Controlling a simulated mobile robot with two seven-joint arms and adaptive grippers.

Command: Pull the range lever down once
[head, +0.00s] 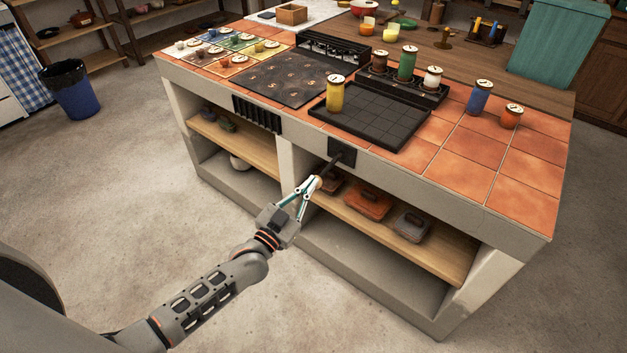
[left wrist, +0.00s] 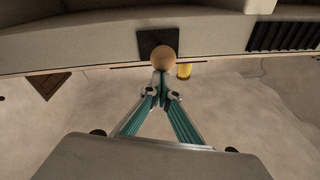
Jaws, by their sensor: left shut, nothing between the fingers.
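The range lever (head: 333,165) is a dark rod that sticks out from a square black plate (head: 342,148) on the front of the tiled counter. Its round wooden knob (left wrist: 164,58) shows in the left wrist view, in front of the black plate (left wrist: 150,38). My left gripper (head: 316,183) is shut and empty, with its fingertips at the outer end of the lever. In the left wrist view the closed fingertips (left wrist: 161,80) are right by the knob. I cannot tell whether they touch it. My right gripper is not in view.
Above the lever, a yellow canister (head: 334,95) stands on the black gridded plate (head: 385,127). A black vent grille (head: 257,114) is left of the lever. Below, the wooden shelf (head: 440,252) holds several lidded containers. Floor in front of the counter is clear.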

